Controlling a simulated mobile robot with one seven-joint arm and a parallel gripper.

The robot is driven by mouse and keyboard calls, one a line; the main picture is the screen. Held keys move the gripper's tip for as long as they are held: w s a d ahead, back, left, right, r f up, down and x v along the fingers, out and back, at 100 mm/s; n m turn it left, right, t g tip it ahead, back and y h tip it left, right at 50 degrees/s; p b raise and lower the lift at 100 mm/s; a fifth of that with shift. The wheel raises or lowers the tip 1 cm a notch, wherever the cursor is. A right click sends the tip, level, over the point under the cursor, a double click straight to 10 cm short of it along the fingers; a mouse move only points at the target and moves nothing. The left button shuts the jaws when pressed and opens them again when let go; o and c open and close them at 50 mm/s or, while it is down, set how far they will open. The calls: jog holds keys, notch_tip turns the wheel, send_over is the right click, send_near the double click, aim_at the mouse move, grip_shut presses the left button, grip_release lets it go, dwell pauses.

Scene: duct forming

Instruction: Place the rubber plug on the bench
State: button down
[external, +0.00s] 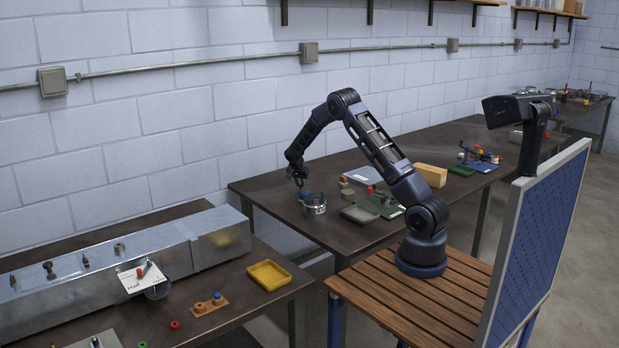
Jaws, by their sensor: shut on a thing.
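My gripper (299,181) points down over the left part of the middle dark bench (343,234), just above and behind a round metal pan or ring (315,208). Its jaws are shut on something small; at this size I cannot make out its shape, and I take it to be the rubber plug. Small blue and red bits show at the pan, right beside the fingertips. I cannot tell whether the held thing touches the pan or the bench.
Right of the gripper are a grey tray (360,214), a green tray (384,205) and a tan block (430,175). The near-left bench holds a long metal duct (110,270) and a yellow tray (268,275). The middle bench's front-left edge is bare.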

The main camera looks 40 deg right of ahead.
jog(key=shift+f, duration=0.1)
jog(key=c, duration=1.3)
grip_release()
jog(key=v, duration=1.1)
jog(key=s+r+n+t+y, duration=0.15)
jog(key=s+r+n, duration=0.35)
jog(key=s+r, duration=2)
jog(key=s+a+n, duration=0.1)
jog(key=s+n, duration=0.1)
jog(key=s, duration=0.8)
jog(key=s+a+n+y, duration=0.1)
jog(key=s+n, duration=0.1)
jog(key=s, duration=0.9)
jog(key=s+a+f+n+t+y, duration=0.1)
jog(key=s+n, duration=0.1)
jog(key=s, duration=0.9)
jog(key=shift+s+a+f+n, duration=0.1)
jog(key=shift+s+a+n, duration=0.2)
jog(key=shift+a, duration=0.1)
jog(key=shift+o, duration=0.5)
jog(key=shift+s+a+f, duration=0.1)
jog(key=shift+s+f, duration=0.1)
jog(key=shift+s, duration=0.1)
